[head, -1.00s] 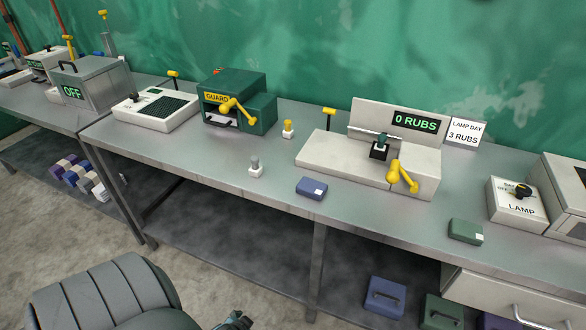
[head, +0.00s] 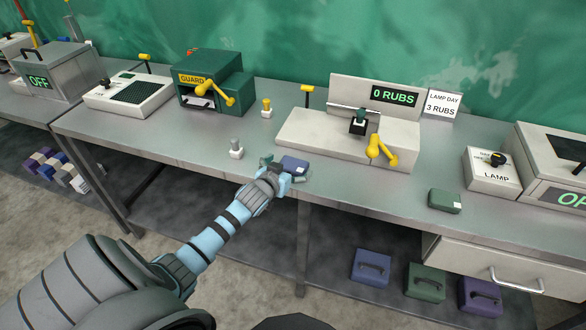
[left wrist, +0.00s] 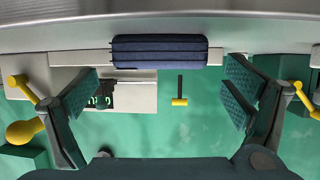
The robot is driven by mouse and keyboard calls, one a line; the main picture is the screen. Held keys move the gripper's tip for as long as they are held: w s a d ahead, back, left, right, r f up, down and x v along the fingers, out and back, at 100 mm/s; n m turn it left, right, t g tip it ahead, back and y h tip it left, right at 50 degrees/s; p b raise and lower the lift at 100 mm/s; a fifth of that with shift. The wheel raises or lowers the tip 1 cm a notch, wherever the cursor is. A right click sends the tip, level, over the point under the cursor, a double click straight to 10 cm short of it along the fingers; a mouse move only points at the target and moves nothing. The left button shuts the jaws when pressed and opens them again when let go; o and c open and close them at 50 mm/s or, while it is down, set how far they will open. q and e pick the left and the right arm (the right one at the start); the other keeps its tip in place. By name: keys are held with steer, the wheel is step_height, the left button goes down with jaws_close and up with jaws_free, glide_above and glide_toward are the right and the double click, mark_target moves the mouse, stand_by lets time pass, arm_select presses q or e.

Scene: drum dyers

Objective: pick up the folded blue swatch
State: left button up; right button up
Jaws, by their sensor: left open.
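The folded blue swatch (head: 294,165) lies flat near the front edge of the steel bench (head: 190,147), with a small pale tag on it. My left gripper (head: 284,171) is open at bench height, close in front of the swatch, its fingers at either side of the near end. In the left wrist view the dark blue swatch (left wrist: 160,50) is centred between the two open fingers (left wrist: 160,85), with a gap on each side. No contact shows. My right gripper is not in view.
A small grey-knobbed weight (head: 236,149) stands just left of the gripper. Behind is the white rubbing stand (head: 305,132) with a yellow crank (head: 376,150). A green swatch (head: 445,201) lies to the right, near the lamp box (head: 491,174). The bench front between the swatches is clear.

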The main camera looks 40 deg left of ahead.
arm_select(q)
steer(key=shift+x, duration=1.2)
steer(key=shift+s, duration=0.15)
steer(key=c, duration=1.2)
